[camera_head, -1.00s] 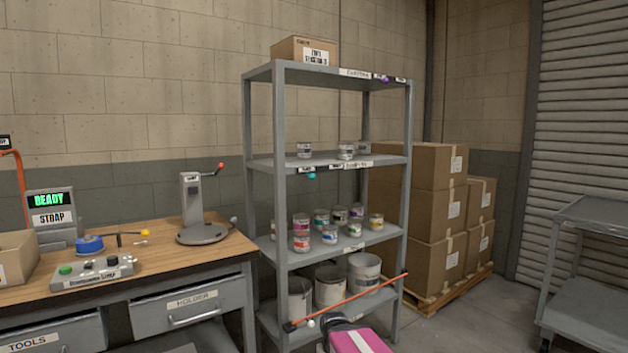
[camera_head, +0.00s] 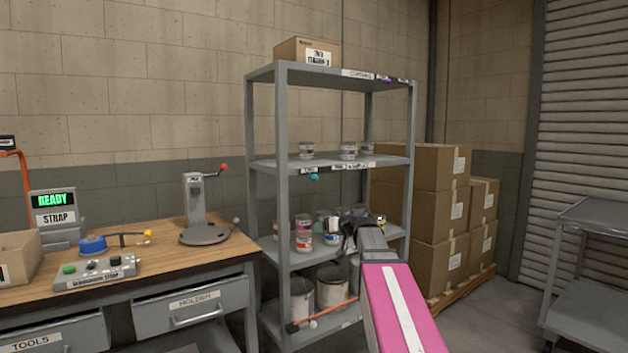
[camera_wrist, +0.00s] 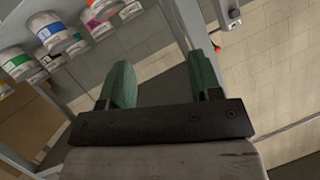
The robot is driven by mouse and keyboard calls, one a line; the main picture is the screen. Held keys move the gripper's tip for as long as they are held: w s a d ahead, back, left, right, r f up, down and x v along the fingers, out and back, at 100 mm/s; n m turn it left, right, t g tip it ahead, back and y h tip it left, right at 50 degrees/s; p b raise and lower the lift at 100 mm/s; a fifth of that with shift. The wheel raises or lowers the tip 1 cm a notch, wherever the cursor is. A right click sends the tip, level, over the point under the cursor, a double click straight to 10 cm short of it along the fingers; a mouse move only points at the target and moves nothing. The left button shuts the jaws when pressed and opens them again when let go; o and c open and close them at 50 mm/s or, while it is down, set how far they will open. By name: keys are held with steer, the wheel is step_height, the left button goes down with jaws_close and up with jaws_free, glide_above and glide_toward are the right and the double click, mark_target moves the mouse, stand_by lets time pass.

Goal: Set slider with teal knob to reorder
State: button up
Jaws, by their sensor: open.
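The teal knob (camera_head: 314,177) hangs at the front edge of the second shelf from the top, near its left end. White label plates (camera_head: 352,166) run along that edge to its right; their words are too small to read. My gripper (camera_head: 352,216) is in front of the shelf with the small cans, lower than the teal knob and to its right, apart from it. In the wrist view its two green fingers (camera_wrist: 163,80) are spread with nothing between them. The teal knob cannot be made out in the wrist view.
The grey rack (camera_head: 283,130) carries cans, some hidden behind my arm. A purple knob (camera_head: 384,79) sits on the top shelf's edge. A red-orange rod (camera_head: 322,315) crosses the rack low down. A workbench (camera_head: 150,262) stands left, stacked cartons (camera_head: 432,195) right.

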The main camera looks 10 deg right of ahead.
mark_target(317, 178)
steer(key=w+d+r+n+t+y, duration=0.1)
steer(key=d+r+t, duration=0.1)
steer(key=r, duration=0.7)
steer(key=w+d+r+t+y, duration=0.1)
steer(key=w+d+r+t, duration=0.1)
steer(key=r, duration=0.6)
steer(key=x, duration=1)
steer(key=shift+a+f, duration=0.15)
steer(key=shift+a, duration=0.2)
